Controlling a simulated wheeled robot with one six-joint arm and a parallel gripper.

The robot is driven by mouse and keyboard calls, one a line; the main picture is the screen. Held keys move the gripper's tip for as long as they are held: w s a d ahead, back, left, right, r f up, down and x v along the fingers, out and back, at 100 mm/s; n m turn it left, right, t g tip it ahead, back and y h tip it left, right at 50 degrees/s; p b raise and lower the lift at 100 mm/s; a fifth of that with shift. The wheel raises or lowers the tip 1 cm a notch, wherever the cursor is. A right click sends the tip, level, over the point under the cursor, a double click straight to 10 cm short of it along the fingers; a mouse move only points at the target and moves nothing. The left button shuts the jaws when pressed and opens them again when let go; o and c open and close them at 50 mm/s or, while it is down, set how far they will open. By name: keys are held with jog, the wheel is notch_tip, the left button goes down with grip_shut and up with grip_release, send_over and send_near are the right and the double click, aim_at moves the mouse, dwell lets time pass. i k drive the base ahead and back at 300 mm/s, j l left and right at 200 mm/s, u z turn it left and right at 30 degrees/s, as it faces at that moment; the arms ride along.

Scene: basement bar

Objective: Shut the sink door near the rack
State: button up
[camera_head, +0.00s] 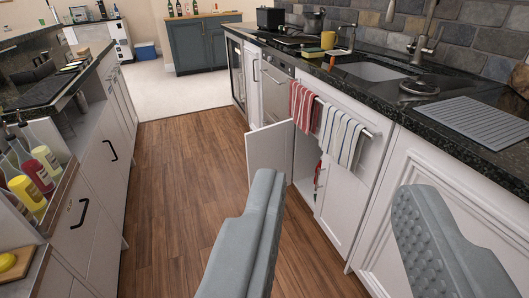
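The white sink door (271,148) stands swung open into the aisle, in the middle of the view. It hangs under the counter, beside the towel rack (372,134). The rack is a metal bar that carries a red striped towel (304,106) and a white and blue striped towel (343,132). The dark cabinet opening shows to the right of the open door, partly hidden by the towels. My gripper (340,187) is open, its two grey fingers wide apart and empty. It is nearer to me than the door and appears apart from it.
The wooden floor (185,165) is clear between the two counters. The sink (372,71) and a ridged drying mat (478,122) are on the right counter. An open drawer with bottles (42,160) is at left. A blue cooler (146,50) stands far back.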

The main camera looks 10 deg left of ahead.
aim_at(271, 147)
jog(key=i+u, duration=0.45)
jog(key=i, duration=0.4)
jog(key=i+j+u, duration=0.1)
jog(key=i+u, duration=0.3)
jog(key=i, duration=0.4)
jog(key=i+l+u, duration=0.2)
jog(key=i+u, duration=0.25)
jog(key=i, duration=0.35)
jog(key=i+z, duration=0.1)
jog(key=i, duration=0.75)
jog(key=i+j, duration=0.15)
jog(key=i, duration=0.7)
jog(key=i+l+z, duration=0.1)
jog(key=i+z, duration=0.15)
jog(key=i, duration=1.4)
jog(key=i+j+u, duration=0.2)
jog(key=i, duration=1.2)
jog(key=z, duration=5.1)
jog(key=k+j, duration=0.05)
